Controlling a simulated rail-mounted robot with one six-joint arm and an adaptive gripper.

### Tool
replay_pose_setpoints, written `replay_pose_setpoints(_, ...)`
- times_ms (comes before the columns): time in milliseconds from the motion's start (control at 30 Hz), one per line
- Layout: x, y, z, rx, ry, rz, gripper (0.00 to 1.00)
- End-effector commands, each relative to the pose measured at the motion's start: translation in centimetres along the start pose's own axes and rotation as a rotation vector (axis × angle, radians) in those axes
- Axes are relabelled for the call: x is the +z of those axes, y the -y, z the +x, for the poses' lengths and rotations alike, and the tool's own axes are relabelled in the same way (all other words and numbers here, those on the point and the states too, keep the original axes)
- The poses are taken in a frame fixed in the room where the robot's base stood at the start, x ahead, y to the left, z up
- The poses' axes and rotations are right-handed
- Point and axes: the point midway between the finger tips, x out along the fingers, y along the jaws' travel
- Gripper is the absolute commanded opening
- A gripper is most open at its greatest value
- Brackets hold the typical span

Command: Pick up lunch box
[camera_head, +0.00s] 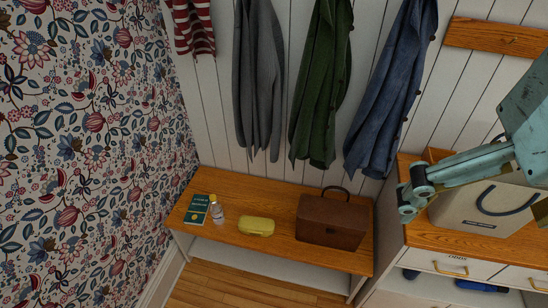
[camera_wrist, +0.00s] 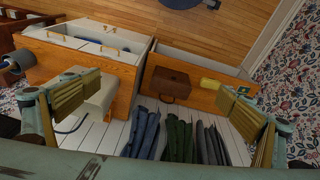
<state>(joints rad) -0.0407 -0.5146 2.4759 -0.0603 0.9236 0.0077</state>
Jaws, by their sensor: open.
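The lunch box, a small yellow rounded case (camera_head: 256,226), lies on the wooden bench between a clear bottle and a brown bag. It also shows small in the wrist view (camera_wrist: 210,83), right of centre. My gripper (camera_wrist: 160,92) is open and empty, its two padded fingers spread wide at the left and right of the wrist view. It is well apart from the lunch box. In the head view my teal arm is at the right, over the cabinet side; whether the fingers show there I cannot tell.
The bench (camera_head: 280,258) also bears a green book (camera_head: 197,209), a clear bottle (camera_head: 216,209) and a brown bag (camera_head: 333,221) with a raised handle. Coats (camera_head: 318,85) hang above. A cabinet (camera_head: 450,240) with drawers stands at the right, bearing a beige bag (camera_head: 480,212).

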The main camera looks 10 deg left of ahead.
Motion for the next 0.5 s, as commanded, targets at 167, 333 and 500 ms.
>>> replay_pose_setpoints(167,-0.9,-0.3,1.1,0.023,0.056,-0.048,1.00)
replay_pose_setpoints(333,-1.7,-0.6,2.2,0.048,0.111,-0.097,1.00)
replay_pose_setpoints(500,-2.7,-0.8,3.2,0.074,0.163,-0.146,1.00)
